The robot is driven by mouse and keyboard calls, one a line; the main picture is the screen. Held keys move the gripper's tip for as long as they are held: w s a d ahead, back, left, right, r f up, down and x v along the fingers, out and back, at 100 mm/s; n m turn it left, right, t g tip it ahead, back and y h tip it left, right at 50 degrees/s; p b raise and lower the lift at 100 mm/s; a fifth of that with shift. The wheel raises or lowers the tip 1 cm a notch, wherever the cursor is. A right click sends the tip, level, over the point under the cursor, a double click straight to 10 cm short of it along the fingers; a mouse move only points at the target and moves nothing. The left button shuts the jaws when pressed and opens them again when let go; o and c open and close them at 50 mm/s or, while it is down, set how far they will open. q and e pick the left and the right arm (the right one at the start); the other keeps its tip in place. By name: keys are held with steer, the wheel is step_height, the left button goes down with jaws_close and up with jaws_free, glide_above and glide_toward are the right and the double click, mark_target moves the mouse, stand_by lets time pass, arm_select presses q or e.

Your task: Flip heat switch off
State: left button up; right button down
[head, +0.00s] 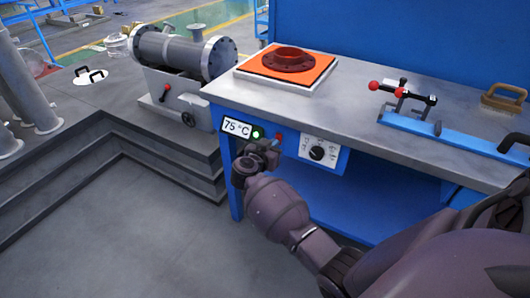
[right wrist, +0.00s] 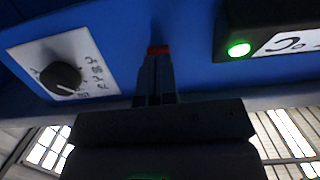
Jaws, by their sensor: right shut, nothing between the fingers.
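A small red switch (head: 278,135) sits on the blue front panel of the bench, between the temperature display and the dial. My right gripper (head: 272,146) is at the panel with its fingers shut and empty. In the right wrist view the shut fingertips (right wrist: 158,62) point at the red switch (right wrist: 158,49) and cover part of it. I cannot tell whether they touch it or which way it is set. A green light (head: 257,133) is lit beside the display (head: 237,126), which reads 75 °C. The green light glows in the right wrist view (right wrist: 239,49) too. My left gripper is out of view.
A white dial plate (head: 320,152) with a black knob is close on the right of my gripper. On the bench top are an orange plate (head: 262,71) with a dark red flange (head: 290,60) and a blue clamp fixture (head: 440,134). A flanged shell (head: 185,52) stands at left.

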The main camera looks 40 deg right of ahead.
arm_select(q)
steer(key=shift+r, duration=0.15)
arm_select(e)
steer(key=shift+w+d, duration=0.1)
steer(key=shift+d, duration=0.15)
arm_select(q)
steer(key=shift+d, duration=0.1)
